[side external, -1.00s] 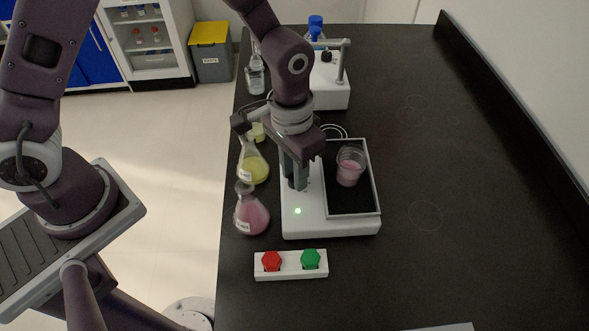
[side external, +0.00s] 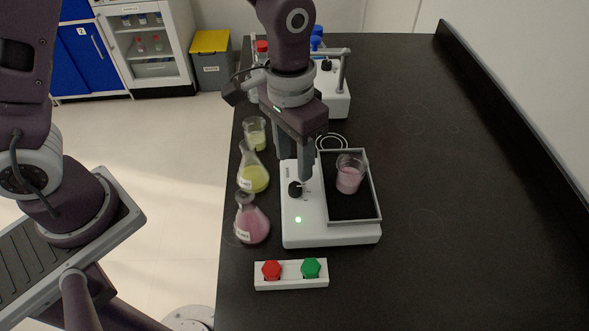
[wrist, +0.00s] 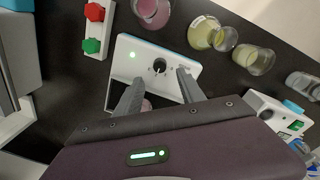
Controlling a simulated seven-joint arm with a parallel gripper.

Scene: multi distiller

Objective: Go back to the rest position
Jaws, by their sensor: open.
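My gripper (side external: 294,168) is open and empty, its two fingers spread apart above the white stirrer device (side external: 330,238). The device's black knob (side external: 295,189) shows just below the fingertips in the side view. In the wrist view the knob (wrist: 159,66) lies clear, beyond the gap between the fingertips (wrist: 158,84). A green light (side external: 298,219) glows on the device. A beaker of pink liquid (side external: 349,180) stands upright on the device's black plate (side external: 348,209); one finger mostly hides it in the wrist view.
Left of the device stand a flask of pink liquid (side external: 252,225), a flask of yellow liquid (side external: 254,178) and a beaker of yellow liquid (side external: 256,139). The bench right of the device is clear.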

